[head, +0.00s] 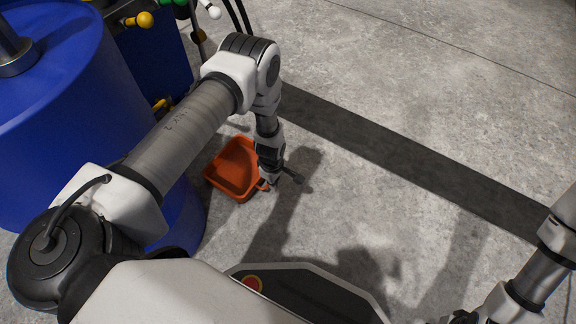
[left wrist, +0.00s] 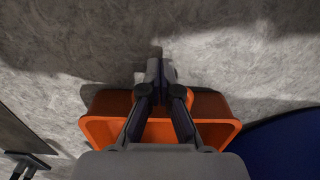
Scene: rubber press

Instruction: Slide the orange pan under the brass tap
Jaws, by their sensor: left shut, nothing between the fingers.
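The orange pan (head: 230,172) lies on the floor beside the blue drum, a shallow open tray that looks empty. In the left wrist view the pan (left wrist: 105,132) is partly hidden behind my gripper. My left gripper (head: 267,184) points down at the pan's right edge, by a small orange tab there. Its fingers (left wrist: 158,75) are shut with nothing between them; I cannot tell whether they touch the pan. A yellow, brass-like fitting (head: 162,104) shows low by the drum, partly hidden by my arm; I cannot tell whether it is the brass tap.
The large blue drum (head: 60,110) stands left of the pan. Behind it is a dark blue unit with a yellow knob (head: 140,20), green and white fittings and black hoses. The concrete floor (head: 420,110) to the right is clear, crossed by a dark strip (head: 400,155).

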